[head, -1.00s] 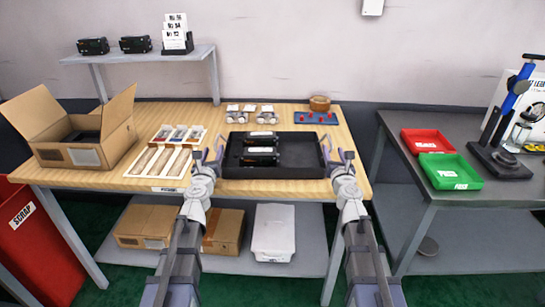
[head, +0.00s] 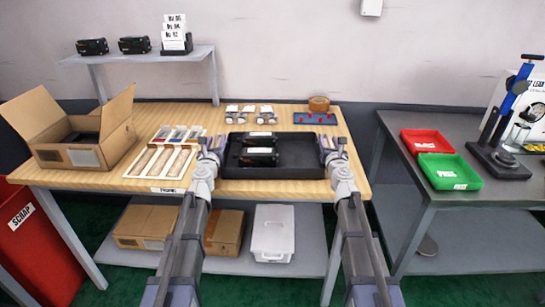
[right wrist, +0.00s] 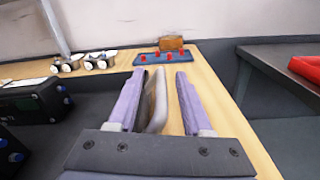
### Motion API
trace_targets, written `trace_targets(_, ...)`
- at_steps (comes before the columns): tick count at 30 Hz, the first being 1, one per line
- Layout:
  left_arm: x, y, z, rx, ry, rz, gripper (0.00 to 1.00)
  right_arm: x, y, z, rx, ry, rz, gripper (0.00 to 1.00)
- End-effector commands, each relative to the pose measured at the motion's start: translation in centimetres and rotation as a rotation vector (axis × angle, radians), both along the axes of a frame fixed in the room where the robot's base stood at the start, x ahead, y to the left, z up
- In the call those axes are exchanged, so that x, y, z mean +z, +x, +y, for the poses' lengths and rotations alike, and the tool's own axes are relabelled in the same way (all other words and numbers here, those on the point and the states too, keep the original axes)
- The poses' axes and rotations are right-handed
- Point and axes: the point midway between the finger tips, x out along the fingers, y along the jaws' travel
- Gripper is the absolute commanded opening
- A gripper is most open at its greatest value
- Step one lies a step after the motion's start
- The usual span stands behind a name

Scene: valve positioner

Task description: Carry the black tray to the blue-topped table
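The black tray (head: 305,166) lies on the wooden-topped table, with black boxy devices (head: 259,156) in its left part and its right part bare. My left gripper (head: 213,146) is at the tray's left wall, its fingers apart. My right gripper (head: 332,146) is at the right wall. In the right wrist view, my right gripper (right wrist: 167,95) is open, with the wall's upright edge between its fingers and a gap on the right side. Whether the left fingers straddle their wall is hard to see. No blue-topped table is in view.
The wooden table (head: 100,178) also bears an open cardboard box (head: 70,156), a parts rack (head: 160,161) and a blue pegged plate (head: 316,118) behind the tray. A dark grey table (head: 500,196) with red (head: 427,140) and green trays (head: 449,172) stands right. A red scrap bin (head: 36,233) stands left.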

Motion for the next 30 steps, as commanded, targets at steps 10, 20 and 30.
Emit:
trace_targets(10,-0.01,-0.01,0.03,0.001,0.000,0.000,0.07,0.00,-0.02,-0.02,0.000,0.000,0.000,0.09)
trace_targets(20,-0.02,-0.03,0.19,0.003,0.000,0.000,0.00,-0.01,-0.02,-0.15,-0.003,-0.001,0.000,0.00)
trace_targets(30,-0.02,-0.03,0.32,0.006,0.001,0.000,0.00,-0.02,-0.03,-0.27,-0.005,-0.001,0.000,0.00)
